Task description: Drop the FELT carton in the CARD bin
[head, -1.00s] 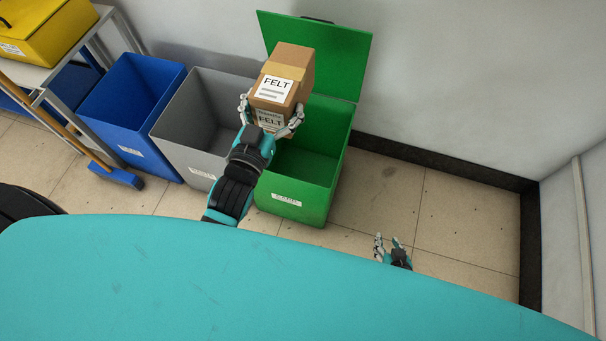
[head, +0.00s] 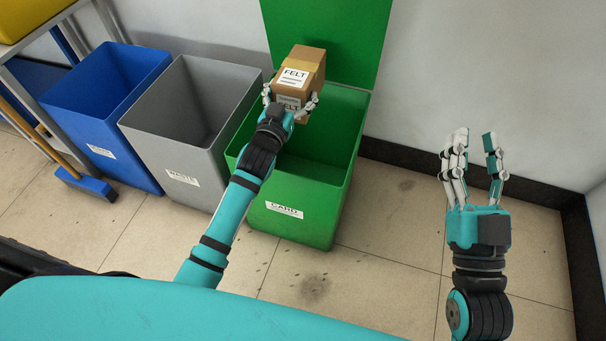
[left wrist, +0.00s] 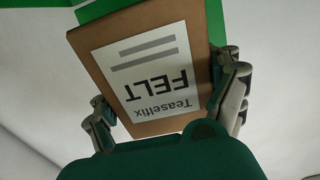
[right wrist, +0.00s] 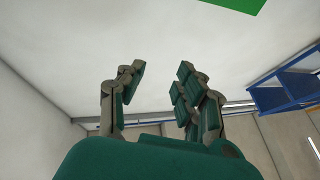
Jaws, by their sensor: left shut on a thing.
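The brown FELT carton (head: 303,77) is held by my left gripper (head: 290,103), whose fingers are shut on its two sides. In the head view it shows over the back part of the open green CARD bin (head: 291,223); its exact height above the rim is hard to tell. In the left wrist view the carton's labelled face (left wrist: 158,75) sits between the fingers (left wrist: 170,105). My right gripper (head: 472,160) is open and empty, to the right of the green bin. It also shows empty in the right wrist view (right wrist: 155,90).
A grey bin (head: 170,155) stands left of the green one, and a blue bin (head: 95,140) further left. The green bin's raised lid (head: 335,40) stands at the back by the wall. A blue-headed broom (head: 85,187) leans at the left. Floor at the right is clear.

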